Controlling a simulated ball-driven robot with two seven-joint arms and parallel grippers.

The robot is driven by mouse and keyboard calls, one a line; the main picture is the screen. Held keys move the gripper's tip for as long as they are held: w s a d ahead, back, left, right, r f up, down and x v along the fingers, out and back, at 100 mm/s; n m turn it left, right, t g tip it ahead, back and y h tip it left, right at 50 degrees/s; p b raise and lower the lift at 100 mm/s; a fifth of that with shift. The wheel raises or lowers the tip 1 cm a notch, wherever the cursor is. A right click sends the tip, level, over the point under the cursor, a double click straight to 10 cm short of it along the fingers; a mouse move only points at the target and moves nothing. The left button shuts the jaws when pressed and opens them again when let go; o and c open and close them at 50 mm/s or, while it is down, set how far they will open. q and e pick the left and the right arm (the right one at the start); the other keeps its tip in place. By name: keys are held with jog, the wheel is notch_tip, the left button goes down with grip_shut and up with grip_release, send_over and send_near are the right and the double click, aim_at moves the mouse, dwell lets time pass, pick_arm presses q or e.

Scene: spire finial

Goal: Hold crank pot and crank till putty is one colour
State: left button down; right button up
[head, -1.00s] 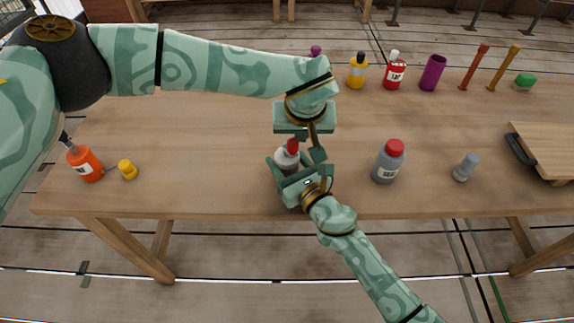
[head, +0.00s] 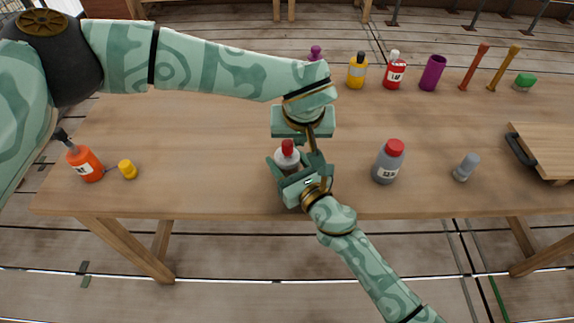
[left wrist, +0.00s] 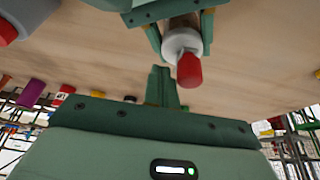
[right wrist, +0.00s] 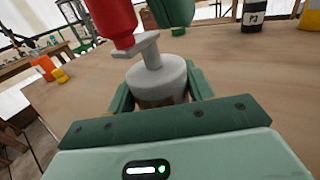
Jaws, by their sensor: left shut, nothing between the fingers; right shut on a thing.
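The crank pot (head: 286,162) stands upright near the table's front edge, with a pale grey lid and a crank with a red knob (head: 288,147). My right gripper (head: 291,172) is shut around the pot's body. The right wrist view shows the lid (right wrist: 157,75), the grey crank arm (right wrist: 148,46) and the red knob (right wrist: 112,18) to the left. My left gripper (head: 314,152) points down, shut and empty, just right of the knob and apart from it. The left wrist view also shows the red knob (left wrist: 189,71) beyond its fingers. The putty's colouring cannot be made out.
A grey bottle with a red cap (head: 388,163) stands right of the pot, with a small grey-blue bottle (head: 466,167) beyond. An orange bottle (head: 85,164) and yellow cap (head: 128,169) are at left. Several bottles and a purple cup (head: 432,73) line the back. A board (head: 555,145) lies right.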

pick_arm(q)
jog(key=shift+s+a, duration=0.55)
jog(key=shift+s, duration=0.3)
dwell(0.9)
jog(key=shift+w+d, duration=0.15)
jog(key=shift+d, duration=0.2)
notch_tip(320, 180, up, 7)
dwell(0.7)
dwell(0.5)
pick_arm(e)
jog(key=o, duration=1.1)
jog(key=shift+o, duration=0.2)
